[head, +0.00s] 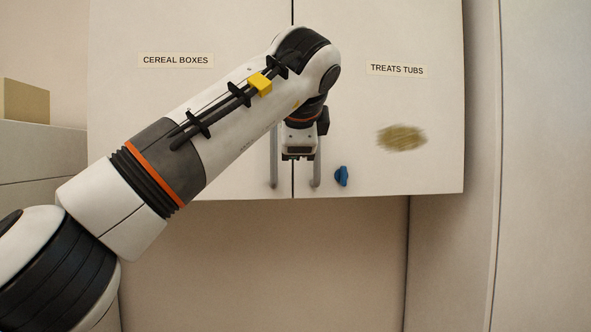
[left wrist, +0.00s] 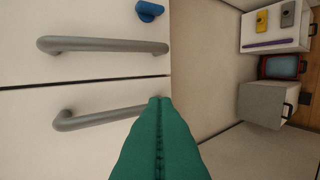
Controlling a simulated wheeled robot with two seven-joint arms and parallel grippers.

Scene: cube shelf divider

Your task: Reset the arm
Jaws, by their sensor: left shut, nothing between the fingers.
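My left arm reaches in from the left across a white two-door cabinet (head: 225,110). My left gripper (head: 297,156) is in front of the gap between the doors, near their lower edge, between the two grey bar handles. In the left wrist view its green fingers (left wrist: 158,101) are pressed together with nothing between them. The fingertips overlap the end of one handle (left wrist: 100,118) in that view; I cannot tell whether they touch it. The other handle (left wrist: 105,46) is apart from them. Both doors are closed. My right gripper is not in view.
The left door reads CEREAL BOXES (head: 176,60), the right TREATS TUBS (head: 397,69). A brownish smear (head: 402,138) and a blue knob (head: 342,176) are on the right door. A box (head: 24,101) sits at left. The wrist view shows white bins (left wrist: 268,103) at right.

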